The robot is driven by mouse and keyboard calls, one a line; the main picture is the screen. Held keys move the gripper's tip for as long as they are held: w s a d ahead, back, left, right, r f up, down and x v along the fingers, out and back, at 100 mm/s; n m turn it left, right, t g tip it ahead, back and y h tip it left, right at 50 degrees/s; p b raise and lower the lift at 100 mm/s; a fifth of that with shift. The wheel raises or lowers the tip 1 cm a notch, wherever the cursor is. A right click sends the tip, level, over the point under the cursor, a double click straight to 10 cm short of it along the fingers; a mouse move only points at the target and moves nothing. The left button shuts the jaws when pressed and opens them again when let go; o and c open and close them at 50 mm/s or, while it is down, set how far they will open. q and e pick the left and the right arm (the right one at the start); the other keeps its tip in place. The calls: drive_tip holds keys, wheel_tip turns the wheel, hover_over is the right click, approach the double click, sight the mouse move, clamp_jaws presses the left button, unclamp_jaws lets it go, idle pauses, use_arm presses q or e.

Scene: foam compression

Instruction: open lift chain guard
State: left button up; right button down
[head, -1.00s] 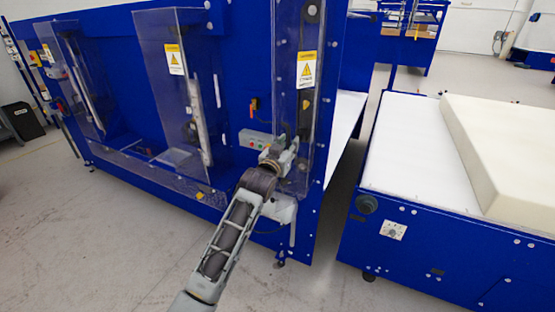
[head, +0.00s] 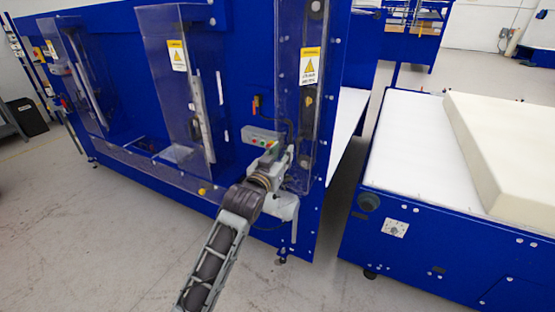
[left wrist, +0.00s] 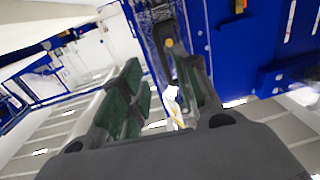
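The lift chain guard (head: 294,92) is a tall clear cover on the right column of the blue machine, with a yellow-and-white warning label (head: 310,66). A dark chain strip shows behind or beside it. My left gripper (head: 277,152) is at the lower left part of the guard, just right of the button box. In the left wrist view my left gripper (left wrist: 160,68) has its two green-padded fingers apart. Part of the machine, clear plastic and a yellow-and-white label show between and beyond them. I cannot tell whether the fingers touch the guard. My right gripper is out of view.
The grey button box (head: 261,137) sits close left of my gripper. A white-topped blue table (head: 400,140) with a foam block (head: 510,145) is at the right. The floor in front is clear.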

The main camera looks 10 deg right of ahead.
use_arm(q)
drive_tip(key=shift+v, duration=1.45)
